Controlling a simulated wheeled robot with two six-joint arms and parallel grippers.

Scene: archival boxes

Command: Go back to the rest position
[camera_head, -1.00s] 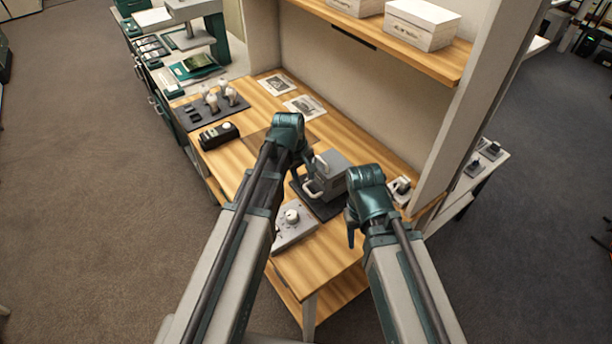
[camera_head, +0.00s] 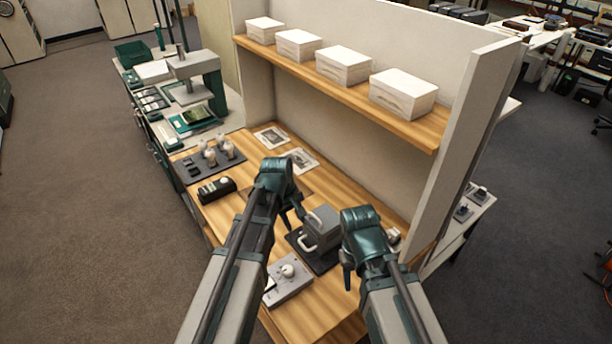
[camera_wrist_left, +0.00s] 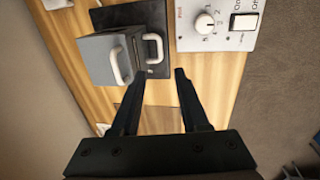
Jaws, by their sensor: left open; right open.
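My left gripper (camera_head: 294,213) is over the wooden bench, just left of a grey box-shaped device with white handles (camera_head: 322,228). In the left wrist view its two black fingers (camera_wrist_left: 158,95) are apart with nothing between them. The grey device (camera_wrist_left: 104,58) is ahead and left of the fingers there. My right gripper (camera_head: 347,272) hangs at the right of the device, over the bench's right side. Its fingers are small and partly hidden by the wrist in the head view.
A control panel with a knob (camera_head: 288,278) lies at the bench's front. Several white boxes (camera_head: 404,94) stand on the shelf (camera_head: 330,85) above. A black handheld device (camera_head: 217,188) and a dark tray with bottles (camera_head: 208,160) are at the left. An upright side panel (camera_head: 462,140) borders the right.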

